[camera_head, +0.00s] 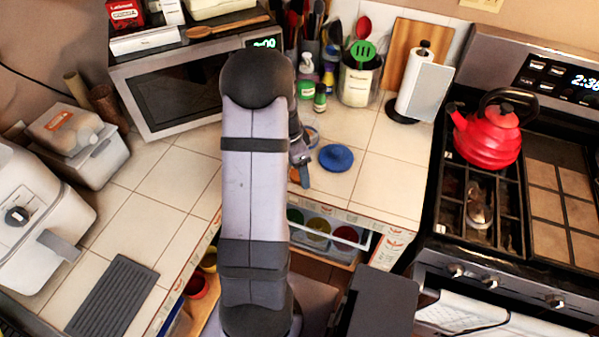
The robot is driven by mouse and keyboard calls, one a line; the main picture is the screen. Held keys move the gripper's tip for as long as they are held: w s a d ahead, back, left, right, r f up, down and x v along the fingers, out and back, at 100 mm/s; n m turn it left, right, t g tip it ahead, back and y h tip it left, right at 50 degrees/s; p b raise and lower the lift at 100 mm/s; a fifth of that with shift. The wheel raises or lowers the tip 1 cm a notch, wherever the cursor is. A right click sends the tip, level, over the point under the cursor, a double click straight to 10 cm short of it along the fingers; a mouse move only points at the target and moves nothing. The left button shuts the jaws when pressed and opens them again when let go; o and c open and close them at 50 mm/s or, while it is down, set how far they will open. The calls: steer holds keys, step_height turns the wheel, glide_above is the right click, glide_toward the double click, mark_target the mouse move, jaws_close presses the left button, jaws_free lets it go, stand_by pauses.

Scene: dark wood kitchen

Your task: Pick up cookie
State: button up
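I cannot make out a cookie in the head view. My gripper (302,174) points down over the tiled counter, just right of my large arm link, which hides part of it. Its fingers are too small and too covered to tell open from shut. A small orange-brown patch shows beside the fingers, too small to identify. A clear glass rim (313,134) shows just behind my gripper, partly hidden. A round blue lid-like disc (336,157) lies flat on the counter to the right of my gripper, apart from it.
An open drawer (345,236) with colored bowls juts out below the counter edge. A microwave (180,97), utensil crock (358,82) and paper towel roll (422,85) stand behind. A red kettle (487,137) sits on the stove at right. Counter right of the blue disc is clear.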

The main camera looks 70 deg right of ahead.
steer(key=shift+f, duration=0.25)
steer(key=c, duration=1.1)
step_height(320, 180, up, 10)
steer(key=shift+d+r+b, duration=0.1)
steer(key=shift+d+b, duration=0.05)
steer(key=shift+b, duration=1.1)
steer(key=shift+w+d+r+p, duration=0.5)
steer(key=shift+w+d+p, duration=0.15)
steer(key=shift+d+p, duration=1.5)
steer(key=shift+w+d+r+p, duration=0.65)
steer(key=shift+d+p, duration=0.95)
steer(key=shift+d, duration=1)
steer(key=shift+w+d+r+p, duration=0.4)
steer(key=shift+w+d+p, duration=0.3)
steer(key=shift+d+p, duration=1.45)
